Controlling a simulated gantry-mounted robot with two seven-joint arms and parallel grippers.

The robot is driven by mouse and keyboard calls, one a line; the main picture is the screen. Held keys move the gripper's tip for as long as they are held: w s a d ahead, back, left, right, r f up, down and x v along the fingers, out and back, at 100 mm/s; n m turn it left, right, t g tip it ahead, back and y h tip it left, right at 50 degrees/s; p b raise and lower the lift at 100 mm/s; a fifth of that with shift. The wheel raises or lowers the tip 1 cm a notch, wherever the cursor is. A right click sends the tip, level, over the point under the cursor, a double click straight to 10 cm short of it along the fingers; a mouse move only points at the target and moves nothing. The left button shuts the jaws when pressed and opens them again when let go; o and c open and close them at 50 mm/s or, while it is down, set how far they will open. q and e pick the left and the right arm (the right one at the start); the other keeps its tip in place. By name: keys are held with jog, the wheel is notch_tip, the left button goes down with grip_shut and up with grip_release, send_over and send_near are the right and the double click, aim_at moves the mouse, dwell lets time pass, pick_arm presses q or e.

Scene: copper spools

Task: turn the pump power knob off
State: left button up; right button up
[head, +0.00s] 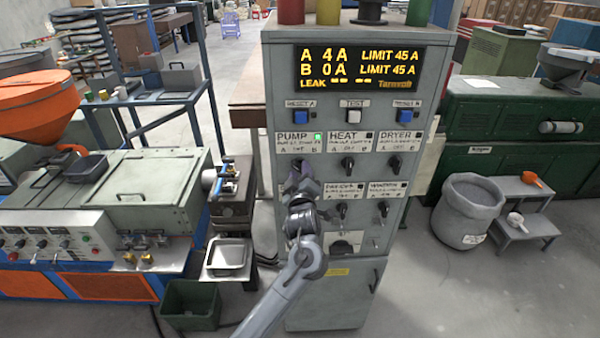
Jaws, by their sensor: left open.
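The grey control cabinet (283,103) stands upright in the middle of the head view. Its pump panel (292,137), at the left of the upper knob row, has a lit green lamp (318,136). The display reads A 4 A and B 0 A. My left gripper (299,170) is open, reaching up from below to just under the PUMP label. It covers the place of the pump knob, so I cannot tell the knob's position or whether the fingers touch it. My right gripper is not in view.
The heat knob (348,165) and dryer knob (394,164) sit close to the right of my gripper. More knobs are in the row below. A metal tray (228,258) and a green bin (190,305) stand left of the cabinet. Floor is clear at the right front.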

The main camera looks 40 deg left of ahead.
pick_arm(q)
jog(key=shift+w+a, duration=0.1)
jog(key=shift+w, duration=0.05)
grip_shut()
dwell(0.4)
